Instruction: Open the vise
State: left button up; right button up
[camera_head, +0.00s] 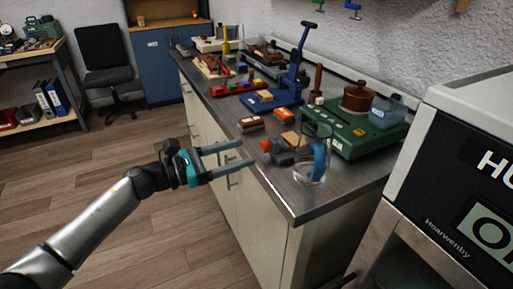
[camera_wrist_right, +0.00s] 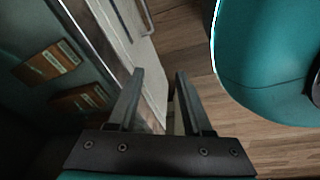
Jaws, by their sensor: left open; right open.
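A small dark grey block-like tool with an orange-red knob, which looks like the vise (camera_head: 283,156), sits near the front edge of the bench. The knob (camera_head: 265,145) faces left. Whether its jaws are apart is too small to tell. My left gripper (camera_head: 248,153) is open and empty, with its fingers pointing right at the bench's front edge, just left of the knob and apart from it. My right gripper (camera_wrist_right: 160,72) shows only in the right wrist view. It is open, with nothing between its fingers.
A glass jar (camera_head: 313,160) with something blue stands right beside the vise. Behind are a green machine (camera_head: 350,143), a blue press (camera_head: 284,92) and small boxes (camera_head: 250,124). The bench's front right corner (camera_head: 290,206) is bare. White cabinet doors (camera_wrist_right: 136,45) show in the right wrist view.

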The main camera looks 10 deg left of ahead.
aim_at(262, 146)
pick_arm(q)
jog(key=shift+x, duration=2.65)
jog(key=shift+c, duration=0.3)
grip_shut()
